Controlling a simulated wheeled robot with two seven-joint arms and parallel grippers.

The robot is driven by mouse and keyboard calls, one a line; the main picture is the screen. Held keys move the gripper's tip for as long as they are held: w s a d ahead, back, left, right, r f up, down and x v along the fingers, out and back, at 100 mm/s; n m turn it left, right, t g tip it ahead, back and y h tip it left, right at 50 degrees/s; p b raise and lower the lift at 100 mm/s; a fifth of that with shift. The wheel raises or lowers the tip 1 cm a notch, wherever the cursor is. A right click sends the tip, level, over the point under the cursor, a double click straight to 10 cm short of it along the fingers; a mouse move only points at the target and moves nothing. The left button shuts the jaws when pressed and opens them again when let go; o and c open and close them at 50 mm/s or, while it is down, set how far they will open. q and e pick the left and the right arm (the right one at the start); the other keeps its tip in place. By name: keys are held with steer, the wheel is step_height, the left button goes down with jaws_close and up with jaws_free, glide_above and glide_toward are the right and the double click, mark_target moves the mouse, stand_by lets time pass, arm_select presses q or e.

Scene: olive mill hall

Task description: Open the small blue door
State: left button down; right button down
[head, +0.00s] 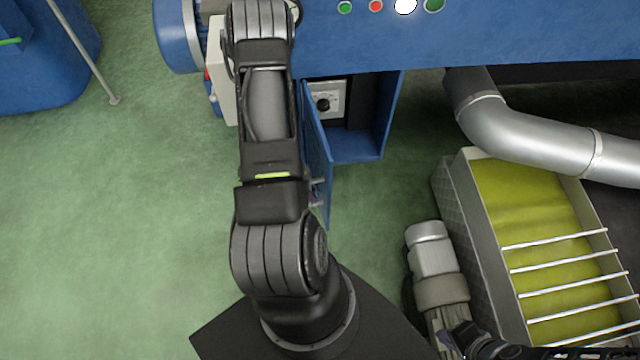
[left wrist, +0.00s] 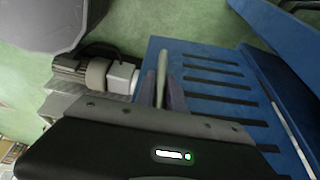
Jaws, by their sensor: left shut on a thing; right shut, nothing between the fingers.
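The small blue door (head: 317,155) stands swung out from the left side of its cabinet opening and appears nearly edge-on in the head view. Its slotted face (left wrist: 222,102) fills the right of the left wrist view. My left gripper (left wrist: 168,92) is shut on the door's pale bar handle (left wrist: 162,68). In the head view, my left arm hides this gripper and part of the door. Inside the blue cabinet (head: 358,149), a light panel with a black dial (head: 323,103) shows.
A blue machine with buttons (head: 376,6) runs above the cabinet. A metal pipe (head: 540,140) and a trough of yellow-green liquid (head: 520,205) with bars lie to the right. A grey motor (head: 434,255) stands beside the trough. Green floor at left is mostly clear.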

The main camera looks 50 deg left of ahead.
arm_select(q)
steer(key=shift+s, duration=0.35)
steer(key=c, duration=1.4)
jaws_free()
steer(key=shift+a, duration=0.1)
steer(key=shift+w, duration=0.1)
steer(key=p+v, duration=0.2)
steer(key=v, duration=0.5)
steer(key=shift+r, duration=0.3)
steer(key=shift+s+a, duration=0.1)
steer(key=shift+s, duration=0.15)
